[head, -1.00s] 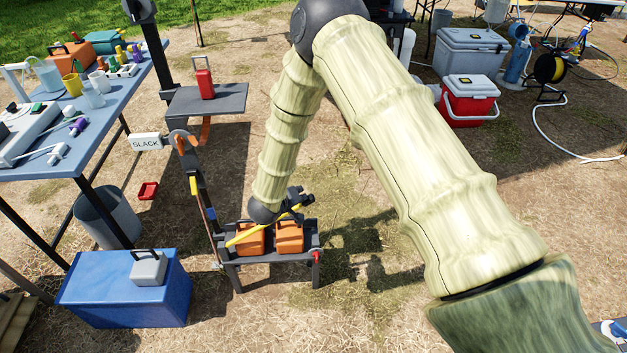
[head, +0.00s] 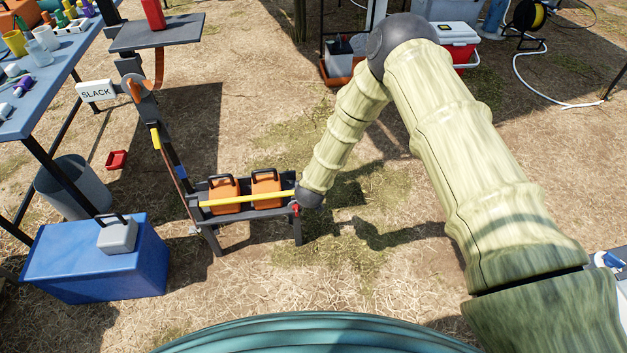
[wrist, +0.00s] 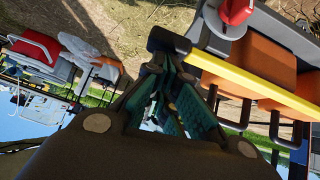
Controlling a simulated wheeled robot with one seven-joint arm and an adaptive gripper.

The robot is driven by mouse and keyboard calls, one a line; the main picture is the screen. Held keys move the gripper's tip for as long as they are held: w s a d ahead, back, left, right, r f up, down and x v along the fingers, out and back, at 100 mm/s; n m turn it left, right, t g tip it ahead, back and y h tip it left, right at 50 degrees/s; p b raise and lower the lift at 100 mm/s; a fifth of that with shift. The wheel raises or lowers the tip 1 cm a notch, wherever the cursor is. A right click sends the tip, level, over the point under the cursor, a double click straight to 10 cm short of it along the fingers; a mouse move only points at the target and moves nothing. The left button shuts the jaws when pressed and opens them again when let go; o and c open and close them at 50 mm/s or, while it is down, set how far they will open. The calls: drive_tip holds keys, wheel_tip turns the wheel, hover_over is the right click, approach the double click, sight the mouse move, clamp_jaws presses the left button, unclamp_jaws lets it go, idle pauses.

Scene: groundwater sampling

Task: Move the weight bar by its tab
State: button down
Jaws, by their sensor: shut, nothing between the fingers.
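The yellow bar (head: 245,199) lies nearly level across the front of a dark stand (head: 262,214), before two orange weights (head: 225,196). In the wrist view the bar (wrist: 250,80) runs from the upper middle to the right edge. A dark block (wrist: 168,40) shows at its near end; I cannot tell whether it is the tab. My gripper (wrist: 175,100) is shut and empty, close to this bar end; contact is unclear. In the head view my wrist is at the stand's right end and mostly hides the gripper.
A red knob (head: 295,208) sits at the stand's right end. A post with a "SLACK" sign (head: 96,91) rises at its left. A blue box (head: 95,262) and a grey bin (head: 73,190) stand further left. The ground right of the stand is open.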

drive_tip(key=shift+s+d+f, duration=0.1)
drive_tip(key=shift+d+f, duration=0.05)
drive_tip(key=shift+f, duration=0.25)
drive_tip(key=shift+d+f, duration=0.1)
drive_tip(key=shift+f, duration=0.05)
drive_tip(key=shift+r+p, duration=0.3)
drive_tip(key=shift+r, duration=0.25)
wheel_tip(320, 180, up, 4)
drive_tip(key=p, duration=0.2)
drive_tip(key=shift+p, duration=0.3)
drive_tip(key=v, duration=0.9)
drive_tip(key=shift+s+r, duration=0.15)
drive_tip(key=shift+s, duration=0.05)
drive_tip(key=shift+d, duration=0.15)
